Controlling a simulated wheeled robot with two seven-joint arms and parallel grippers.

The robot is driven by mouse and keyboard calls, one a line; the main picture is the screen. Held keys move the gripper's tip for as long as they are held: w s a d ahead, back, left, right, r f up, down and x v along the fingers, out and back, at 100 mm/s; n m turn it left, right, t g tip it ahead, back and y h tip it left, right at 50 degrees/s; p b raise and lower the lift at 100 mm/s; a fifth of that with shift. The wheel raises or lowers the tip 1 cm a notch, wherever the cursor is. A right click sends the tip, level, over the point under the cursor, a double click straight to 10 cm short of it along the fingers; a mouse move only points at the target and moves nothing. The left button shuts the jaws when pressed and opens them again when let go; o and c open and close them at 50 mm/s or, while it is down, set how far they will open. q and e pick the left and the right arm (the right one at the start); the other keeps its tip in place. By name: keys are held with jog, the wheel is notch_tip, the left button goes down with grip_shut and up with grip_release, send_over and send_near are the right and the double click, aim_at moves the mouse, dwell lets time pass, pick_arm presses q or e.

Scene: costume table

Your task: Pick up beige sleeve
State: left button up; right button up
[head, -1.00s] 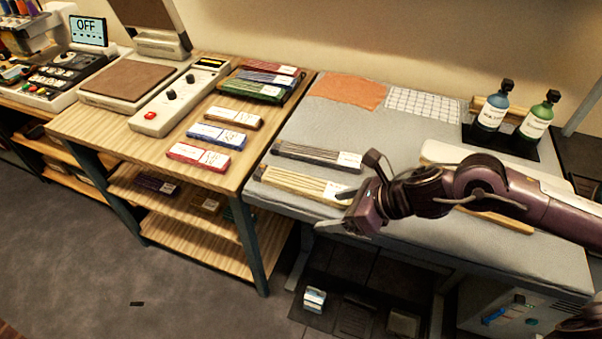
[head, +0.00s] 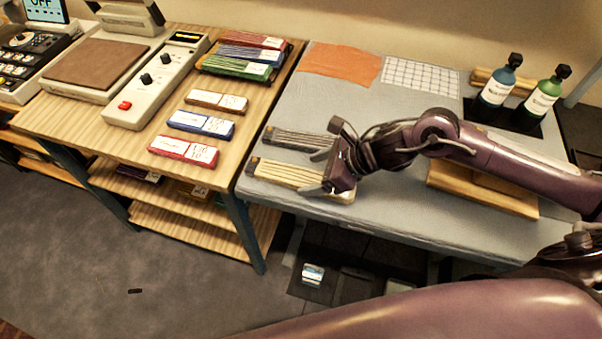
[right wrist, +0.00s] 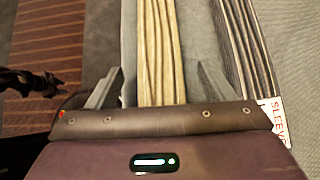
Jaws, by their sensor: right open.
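The beige sleeve (head: 285,174) is a striped, flat, long piece lying near the front left of the grey table, its right end hidden by my right gripper. My right gripper (head: 317,172) is open at that right end, its fingers pointing left along the sleeve. In the right wrist view, the beige sleeve (right wrist: 160,40) runs up between the two spread fingers of the gripper (right wrist: 160,70), with a gap on each side. Contact in height cannot be told.
A dark grey sleeve (head: 300,141) lies just behind the beige one; in the right wrist view it shows a label (right wrist: 272,112). Orange cloth (head: 340,63), checked cloth (head: 420,76) and two bottles (head: 497,82) are farther back. A wooden table (head: 245,150) with coloured packs adjoins left.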

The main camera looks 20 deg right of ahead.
aim_at(305, 177)
jog(key=x, duration=0.2)
jog(key=shift+w+a+f, duration=0.1)
jog(key=shift+w+a, duration=0.05)
jog(key=shift+a, duration=0.15)
jog(key=shift+f, duration=0.1)
jog(key=shift+c, duration=1)
jog(key=c, duration=0.9)
pick_arm(q)
jog(key=shift+w+r, duration=0.55)
jog(key=shift+w, duration=0.15)
pick_arm(e)
jog(key=shift+o, duration=0.2)
